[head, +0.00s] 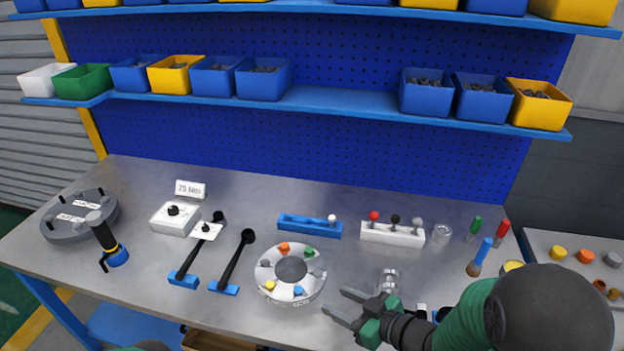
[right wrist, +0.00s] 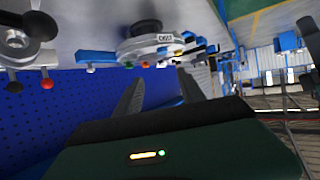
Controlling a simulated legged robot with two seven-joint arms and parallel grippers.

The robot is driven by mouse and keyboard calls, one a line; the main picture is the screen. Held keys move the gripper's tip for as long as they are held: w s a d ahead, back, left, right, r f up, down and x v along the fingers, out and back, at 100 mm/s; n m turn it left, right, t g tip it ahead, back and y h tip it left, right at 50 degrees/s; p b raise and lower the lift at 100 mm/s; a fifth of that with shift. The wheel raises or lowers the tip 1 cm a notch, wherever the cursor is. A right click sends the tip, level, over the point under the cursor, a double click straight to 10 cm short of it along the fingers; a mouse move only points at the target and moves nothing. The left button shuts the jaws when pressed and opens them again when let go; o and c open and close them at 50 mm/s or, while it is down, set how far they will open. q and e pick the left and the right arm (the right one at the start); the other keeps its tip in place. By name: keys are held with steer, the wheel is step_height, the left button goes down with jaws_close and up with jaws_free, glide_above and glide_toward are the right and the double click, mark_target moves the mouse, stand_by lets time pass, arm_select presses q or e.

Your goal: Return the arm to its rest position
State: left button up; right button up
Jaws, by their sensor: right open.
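My right gripper (head: 338,303) is open and empty. It is over the front of the grey workbench (head: 350,195), right of the round flanged shell (head: 262,272) and apart from it. The shell is a pale ring with a dark centre and several coloured pieces around its top. In the right wrist view both fingers of my right gripper (right wrist: 160,78) stand apart with nothing between them. A small clear-metal cylindrical part (head: 389,280) stands just beyond the fingers. My left gripper is not in view.
Two black-handled blue tools (head: 232,265) lie left of the shell. A blue rack (head: 305,227) and white knob rack (head: 392,234) stand behind. A dark round flange (head: 70,232) lies far left. Shelves with bins (head: 320,101) hang behind. The bench's back strip is clear.

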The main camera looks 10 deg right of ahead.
steer(key=s+d+f+m+g+h, duration=0.35)
steer(key=d+m+h, duration=0.25)
steer(key=d+h, duration=0.4)
steer(key=s+a+f+m+g+y, duration=0.1)
steer(key=s+g, duration=0.3)
steer(key=s, duration=0.6)
steer(key=shift+a+m, duration=0.25)
steer(key=shift+m, duration=0.35)
